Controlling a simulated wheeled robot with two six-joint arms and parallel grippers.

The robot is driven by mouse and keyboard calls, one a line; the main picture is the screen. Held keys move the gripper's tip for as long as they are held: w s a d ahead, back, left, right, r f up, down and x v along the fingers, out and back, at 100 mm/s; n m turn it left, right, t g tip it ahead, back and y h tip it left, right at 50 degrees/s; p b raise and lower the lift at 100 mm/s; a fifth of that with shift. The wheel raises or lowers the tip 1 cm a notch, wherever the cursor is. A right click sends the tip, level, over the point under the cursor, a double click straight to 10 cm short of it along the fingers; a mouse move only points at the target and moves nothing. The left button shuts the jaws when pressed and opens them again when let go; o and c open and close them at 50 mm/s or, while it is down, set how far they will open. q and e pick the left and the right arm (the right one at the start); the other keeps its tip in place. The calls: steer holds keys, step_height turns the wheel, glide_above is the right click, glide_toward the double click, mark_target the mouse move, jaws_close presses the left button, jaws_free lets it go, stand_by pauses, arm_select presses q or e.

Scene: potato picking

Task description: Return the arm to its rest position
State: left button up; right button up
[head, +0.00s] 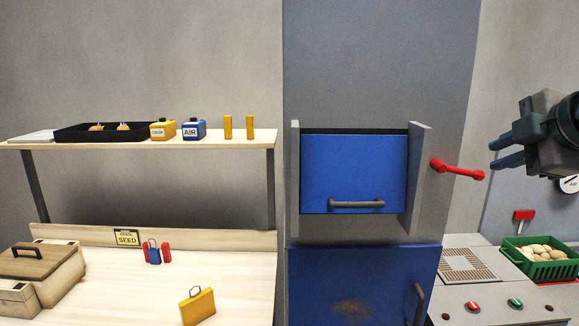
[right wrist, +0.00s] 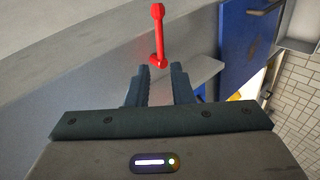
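My right gripper (head: 493,155) is at the right of the head view, its arm coming in from the right edge. Its two dark fingers point left and stand apart with nothing between them. The right wrist view also shows this gripper (right wrist: 160,75) with a gap between its fingers. A red lever (head: 459,171) sticks out from the side of the grey frame around a blue door, just left of the fingertips. In the right wrist view the red lever (right wrist: 158,38) shows beyond the fingertips, seemingly apart from them. My left gripper is out of view.
The blue door (head: 352,165) has a grey handle and looks shut. A lower blue panel (head: 345,280) is below it. A green crate (head: 545,270) of potatoes stands by a grille on the right counter. A wooden bench and shelf (head: 200,145) with several items fill the left.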

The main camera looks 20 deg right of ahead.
steer(key=w+a+f+g+y, duration=0.1)
steer(key=w+f, duration=0.3)
steer(key=f, duration=0.5)
steer(key=w+a+f+g+y, duration=0.1)
steer(key=w+a+f, duration=0.15)
steer(key=f, duration=0.75)
steer(key=s+a+f+m+g, duration=0.1)
steer(key=a+f+m, duration=0.15)
steer(key=f, duration=0.65)
steer(key=s+a+f+m, duration=0.1)
steer(key=a+f, duration=0.2)
steer(key=f, duration=0.7)
steer(key=s+a+f+m+g, duration=0.1)
steer(key=s+a+f+m, duration=0.2)
steer(key=s+f, duration=0.4)
steer(key=s+a+f+m+g+h, duration=0.1)
steer(key=s+a+f+m+g, duration=0.2)
steer(key=s+f, duration=0.35)
steer(key=s+a+f+m, duration=0.3)
steer(key=s+a+f, duration=0.1)
steer(key=s+f, duration=0.35)
step_height(320, 180, down, 30)
steer(key=d+g, duration=0.2)
steer(key=d, duration=0.1)
steer(key=s+d+f+g, duration=0.1)
steer(key=s+f, duration=1.7)
steer(key=s, duration=0.1)
steer(key=shift+f+m, duration=0.35)
steer(key=shift+m, duration=0.1)
